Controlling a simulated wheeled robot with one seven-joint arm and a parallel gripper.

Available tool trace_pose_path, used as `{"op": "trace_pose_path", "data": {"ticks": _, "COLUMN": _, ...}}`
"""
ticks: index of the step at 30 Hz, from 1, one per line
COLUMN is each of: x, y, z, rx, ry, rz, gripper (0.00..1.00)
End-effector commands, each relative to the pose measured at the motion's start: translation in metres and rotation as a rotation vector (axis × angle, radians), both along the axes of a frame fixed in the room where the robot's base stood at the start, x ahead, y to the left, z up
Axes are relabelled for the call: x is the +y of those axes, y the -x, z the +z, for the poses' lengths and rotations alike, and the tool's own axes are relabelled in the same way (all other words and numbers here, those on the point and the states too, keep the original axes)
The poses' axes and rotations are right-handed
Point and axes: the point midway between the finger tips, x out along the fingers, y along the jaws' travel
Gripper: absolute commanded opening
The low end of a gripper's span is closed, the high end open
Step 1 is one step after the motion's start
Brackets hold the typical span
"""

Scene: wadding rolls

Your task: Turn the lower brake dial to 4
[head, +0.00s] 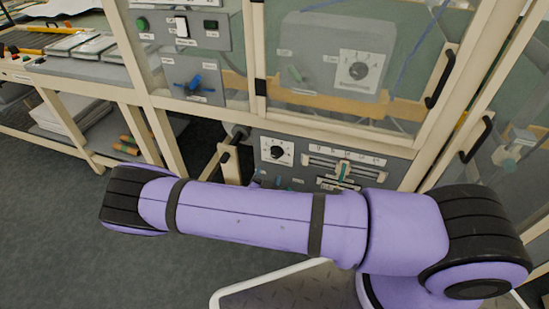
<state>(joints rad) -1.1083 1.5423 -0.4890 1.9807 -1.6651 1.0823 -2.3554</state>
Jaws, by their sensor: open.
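The lower dial (277,152) is a black round knob on a white scale plate, set in the left part of the grey lower panel (310,147). Its scale marks and the number it points to are too small to read. A second black dial (358,70) on a white plate sits higher, on a grey box behind the clear door. My purple arm crosses the picture in front of and below the lower panel, hiding its bottom edge. My gripper cannot be made out.
Right of the lower dial is a slider scale with a green handle (343,170). A blue switch (195,83) and green buttons sit on panels at upper left. Black door handles (440,79) stick out at right. Open floor (60,220) lies at left.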

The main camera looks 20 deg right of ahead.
Motion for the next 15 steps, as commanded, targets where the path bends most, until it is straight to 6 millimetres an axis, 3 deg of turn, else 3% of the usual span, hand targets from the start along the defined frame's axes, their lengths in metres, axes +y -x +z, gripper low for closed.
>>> {"op": "trace_pose_path", "data": {"ticks": 15, "x": -0.046, "y": -0.069, "z": 0.001, "rx": -0.003, "ry": -0.004, "rz": -0.005, "gripper": 0.68}}
